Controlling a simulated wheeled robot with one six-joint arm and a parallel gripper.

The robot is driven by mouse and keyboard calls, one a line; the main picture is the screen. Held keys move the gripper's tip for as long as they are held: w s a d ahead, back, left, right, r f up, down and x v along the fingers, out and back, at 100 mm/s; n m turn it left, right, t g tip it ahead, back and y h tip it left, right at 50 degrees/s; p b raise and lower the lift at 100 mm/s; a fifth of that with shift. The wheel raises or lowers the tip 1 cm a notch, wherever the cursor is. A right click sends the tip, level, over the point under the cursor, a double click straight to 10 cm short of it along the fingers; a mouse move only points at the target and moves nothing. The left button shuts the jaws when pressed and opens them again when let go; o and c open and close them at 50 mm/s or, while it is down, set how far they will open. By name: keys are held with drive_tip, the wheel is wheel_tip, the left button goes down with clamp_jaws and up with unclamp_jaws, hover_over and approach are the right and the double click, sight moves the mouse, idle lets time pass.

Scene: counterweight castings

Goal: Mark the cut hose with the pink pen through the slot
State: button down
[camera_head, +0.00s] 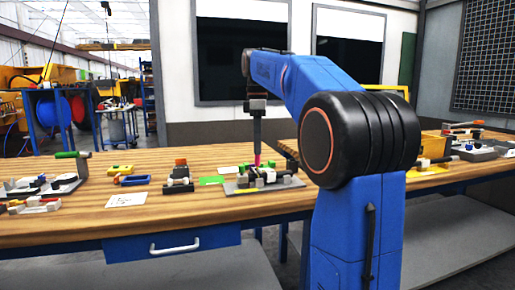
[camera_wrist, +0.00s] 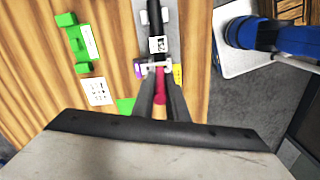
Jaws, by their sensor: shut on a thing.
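My gripper (camera_head: 257,143) points straight down over the fixture and is shut on the pink pen (camera_head: 257,160). In the wrist view the pen (camera_wrist: 160,98) shows between the fingers of my gripper (camera_wrist: 160,84). The grey fixture plate (camera_head: 290,184) lies on the wooden bench below. A black piece (camera_wrist: 154,14), which looks like the hose, runs along the plate in the wrist view. A pale bracket (camera_wrist: 152,66) crosses in front of the fingers and may hold the slot. The pen's tip is hidden, so I cannot tell whether it touches the hose.
A green card (camera_head: 211,180) lies left of the fixture.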

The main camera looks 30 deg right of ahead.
drive_tip(key=shift+r, duration=2.8)
